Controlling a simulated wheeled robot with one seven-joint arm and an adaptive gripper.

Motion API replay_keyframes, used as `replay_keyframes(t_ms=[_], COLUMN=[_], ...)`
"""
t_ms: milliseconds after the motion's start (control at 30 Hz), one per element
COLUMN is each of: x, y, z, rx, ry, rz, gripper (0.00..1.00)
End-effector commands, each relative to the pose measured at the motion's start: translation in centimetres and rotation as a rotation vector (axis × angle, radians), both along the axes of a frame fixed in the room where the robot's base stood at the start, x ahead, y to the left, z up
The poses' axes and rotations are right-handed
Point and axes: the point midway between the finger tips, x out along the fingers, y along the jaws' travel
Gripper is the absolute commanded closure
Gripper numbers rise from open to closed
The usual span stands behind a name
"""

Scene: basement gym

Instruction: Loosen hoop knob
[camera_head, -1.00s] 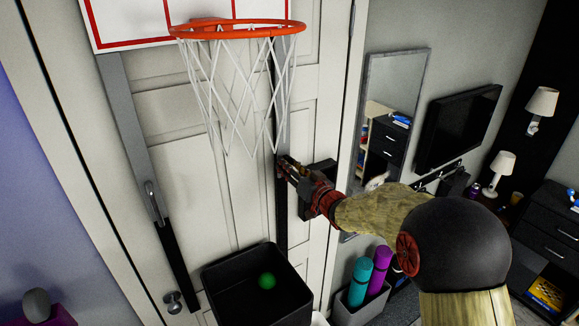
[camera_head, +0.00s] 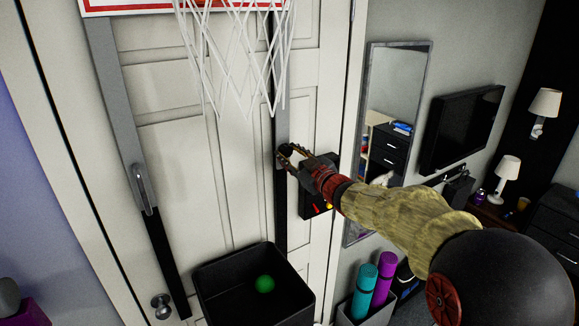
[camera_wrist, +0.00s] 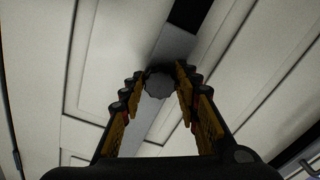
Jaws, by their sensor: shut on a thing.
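The basketball hoop hangs on the white door; its white net (camera_head: 235,55) and the lower edge of its backboard (camera_head: 130,6) show, with the rim above the picture. A grey bar with a black lower part runs down each side; the left one has a grey lever (camera_head: 142,190). My gripper (camera_head: 287,157) is at the right bar, below the net. In the wrist view a round, grey, faceted knob (camera_wrist: 158,86) sits between the fingertips (camera_wrist: 157,82), on the grey bar (camera_wrist: 175,45). The fingers are shut on its sides. In the head view the gripper hides the knob.
A black bin (camera_head: 225,290) with a green ball (camera_head: 264,284) stands below my gripper. Teal and purple rolls (camera_head: 363,290) stand right of it. A mirror (camera_head: 395,95) and a television (camera_head: 460,128) are on the right wall. The door's round handle (camera_head: 161,305) is low left.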

Motion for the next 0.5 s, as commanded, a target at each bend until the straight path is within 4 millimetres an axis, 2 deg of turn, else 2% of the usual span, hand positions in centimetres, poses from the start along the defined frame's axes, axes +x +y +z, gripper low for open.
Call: replay_keyframes(t_ms=[33, 500], x=[0.01, 0.07], y=[-0.03, -0.13], z=[-0.48, -0.30], rx=[-0.036, -0.403], ry=[-0.025, -0.272], rz=[-0.001, 0.000], gripper=[0.94, 0.94])
